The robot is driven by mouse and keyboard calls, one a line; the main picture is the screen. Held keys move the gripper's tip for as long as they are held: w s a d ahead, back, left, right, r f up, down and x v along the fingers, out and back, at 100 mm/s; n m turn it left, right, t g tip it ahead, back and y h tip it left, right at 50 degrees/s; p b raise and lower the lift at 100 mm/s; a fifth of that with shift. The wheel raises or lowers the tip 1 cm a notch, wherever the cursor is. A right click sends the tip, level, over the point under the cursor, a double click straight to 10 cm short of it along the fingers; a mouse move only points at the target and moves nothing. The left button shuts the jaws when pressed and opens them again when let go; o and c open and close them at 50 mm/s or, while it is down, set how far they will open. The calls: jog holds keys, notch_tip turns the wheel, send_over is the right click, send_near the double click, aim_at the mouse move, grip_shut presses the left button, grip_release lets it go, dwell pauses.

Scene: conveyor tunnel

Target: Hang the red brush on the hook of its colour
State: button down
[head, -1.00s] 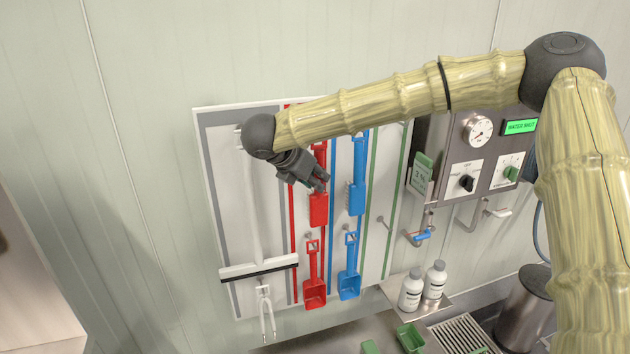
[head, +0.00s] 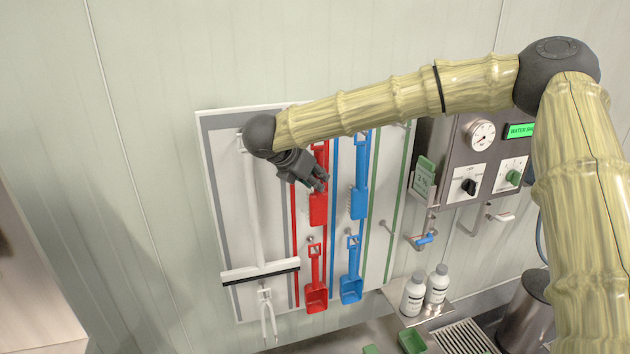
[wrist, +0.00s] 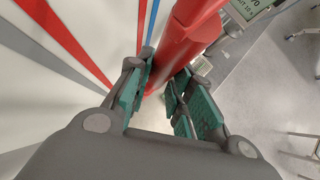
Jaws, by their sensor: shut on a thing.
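The red brush (head: 318,209) is upright at the red-striped column of the wall board, in line above the red scoop. My gripper (head: 321,184) is shut on it from the left, at its handle just above the brush head. In the wrist view the red brush (wrist: 184,40) passes between the green finger pads of my gripper (wrist: 165,90). The upper end of the brush and any red hook there are hidden behind my arm, so I cannot tell whether it rests on the hook.
A blue brush (head: 360,190) hangs close on the right. A red scoop (head: 316,296) and a blue scoop (head: 351,288) hang below. A white squeegee (head: 260,271) is on the left. The control box (head: 468,160) stands right of the board. Two bottles (head: 412,296) stand on a shelf below.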

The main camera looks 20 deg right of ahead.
aim_at(310, 191)
jog(key=shift+w, duration=0.4)
jog(key=shift+w, duration=0.1)
jog(key=shift+w, duration=1.2)
jog(key=shift+f+b, duration=0.8)
dwell(0.4)
jog(key=c, duration=1.2)
grip_release()
jog(key=shift+a, duration=0.1)
